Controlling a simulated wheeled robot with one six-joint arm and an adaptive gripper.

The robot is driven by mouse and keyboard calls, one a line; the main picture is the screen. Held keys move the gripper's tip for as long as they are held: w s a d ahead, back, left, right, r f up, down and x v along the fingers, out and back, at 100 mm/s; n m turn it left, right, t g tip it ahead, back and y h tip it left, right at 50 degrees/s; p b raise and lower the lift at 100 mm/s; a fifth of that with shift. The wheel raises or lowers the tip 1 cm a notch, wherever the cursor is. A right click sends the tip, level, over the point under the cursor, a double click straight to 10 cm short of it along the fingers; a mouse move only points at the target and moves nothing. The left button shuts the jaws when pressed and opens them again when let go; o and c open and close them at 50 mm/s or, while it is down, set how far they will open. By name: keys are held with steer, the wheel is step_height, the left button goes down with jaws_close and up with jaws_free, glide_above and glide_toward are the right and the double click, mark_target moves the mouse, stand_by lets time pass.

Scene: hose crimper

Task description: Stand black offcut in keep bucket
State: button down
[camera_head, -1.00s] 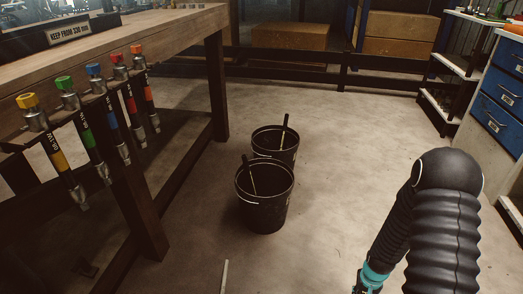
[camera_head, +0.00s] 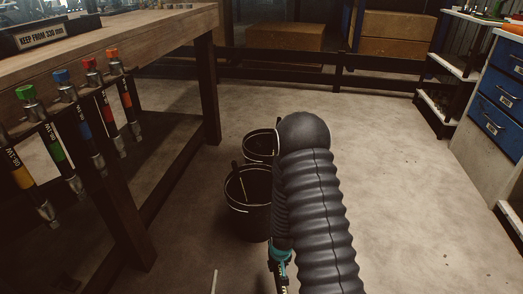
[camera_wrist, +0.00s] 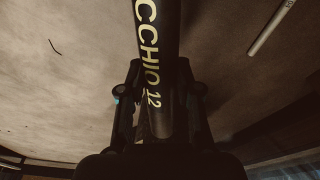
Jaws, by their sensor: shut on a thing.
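My gripper (camera_wrist: 160,88) is shut on a black offcut (camera_wrist: 158,40) with pale lettering ending in "12", seen in the wrist view. The offcut runs from the top of the picture down between the fingers; its far end is out of frame. Two black buckets stand on the floor: a front bucket (camera_head: 245,218) and a rear bucket (camera_head: 256,142), both partly covered by my arm. A thin dark piece leans in the front bucket. I cannot read which is the keep bucket.
A wooden workbench (camera_head: 140,38) with a row of colour-capped hoses (camera_head: 75,130) stands at the left. A pale rod (camera_wrist: 272,25) lies on the floor. Blue drawers (camera_head: 497,88) are at the right. The floor (camera_head: 390,180) right of my arm is clear.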

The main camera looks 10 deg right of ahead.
steer(key=w+d+r+t+h+b, duration=0.1)
steer(key=w+d+r+t+b, duration=0.5)
steer(key=w+d+r, duration=1.35)
step_height(320, 180, up, 10)
steer(key=w+d+n+t+y+p, duration=0.1)
steer(key=w+t+y+p, duration=0.1)
steer(key=t, duration=0.3)
steer(key=a+r+n+t+y, duration=0.3)
steer(key=a+r+n+y, duration=0.1)
steer(key=a+r, duration=0.3)
steer(key=shift+s+a+r+t+y, duration=0.2)
steer(key=shift+a+r+t+y, duration=0.2)
steer(key=shift+r+y, duration=0.4)
